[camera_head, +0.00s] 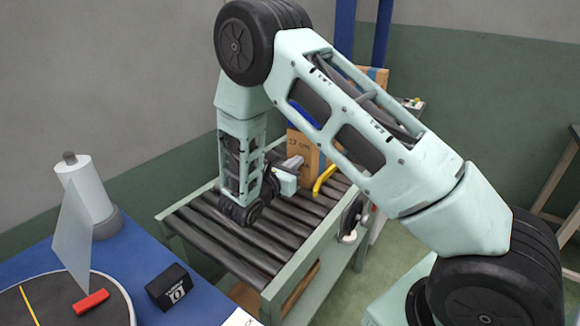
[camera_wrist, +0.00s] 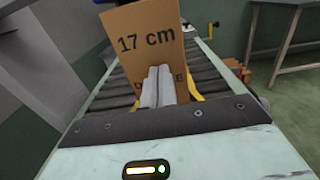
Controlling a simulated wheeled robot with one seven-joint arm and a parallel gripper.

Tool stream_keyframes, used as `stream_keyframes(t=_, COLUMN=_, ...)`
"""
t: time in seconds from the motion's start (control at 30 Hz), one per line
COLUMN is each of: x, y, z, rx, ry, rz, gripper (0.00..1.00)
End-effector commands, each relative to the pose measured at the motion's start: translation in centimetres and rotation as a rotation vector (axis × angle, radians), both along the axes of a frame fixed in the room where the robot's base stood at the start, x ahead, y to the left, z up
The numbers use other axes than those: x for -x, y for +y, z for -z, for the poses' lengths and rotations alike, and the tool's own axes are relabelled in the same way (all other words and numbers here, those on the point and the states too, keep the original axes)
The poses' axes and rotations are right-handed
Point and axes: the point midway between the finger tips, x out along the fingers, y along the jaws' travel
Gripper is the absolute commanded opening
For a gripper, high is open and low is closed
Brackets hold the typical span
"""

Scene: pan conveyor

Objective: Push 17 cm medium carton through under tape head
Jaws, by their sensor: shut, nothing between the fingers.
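The brown carton marked 17 cm (camera_head: 301,147) stands upright on the roller conveyor, partly hidden behind my arm. It fills the upper middle of the wrist view (camera_wrist: 140,35). My gripper (camera_head: 293,163) is shut and empty, low over the rollers at the carton's near side. In the wrist view its fingertips (camera_wrist: 159,70) overlap the lower part of the marked face; I cannot tell whether they touch. Blue uprights (camera_head: 383,30) stand behind my arm, over the conveyor's far part. The tape head itself is mostly hidden.
The conveyor's near rollers (camera_head: 225,243) are bare. A yellow curved bar (camera_head: 324,179) is at the conveyor's right, near the carton. A dark crank (camera_head: 352,214) juts from the right side. A blue table (camera_head: 205,300) at left holds a white roll (camera_head: 84,188) and black box (camera_head: 170,287).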

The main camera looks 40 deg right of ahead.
Motion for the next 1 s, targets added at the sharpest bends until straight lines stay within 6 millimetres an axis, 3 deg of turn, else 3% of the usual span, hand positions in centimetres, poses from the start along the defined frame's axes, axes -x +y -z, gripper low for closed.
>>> stream_keyframes(t=0.3, x=-0.1, y=-0.3, z=0.0, rx=0.001, ry=0.000, rz=0.000, gripper=0.00)
stream_keyframes(t=0.7, x=-2.6, y=-6.9, z=0.0, rx=0.001, ry=0.001, rz=0.000, gripper=0.00)
stream_keyframes(t=1.0, x=-2.9, y=-7.6, z=0.0, rx=-0.001, ry=0.000, rz=0.000, gripper=0.00)
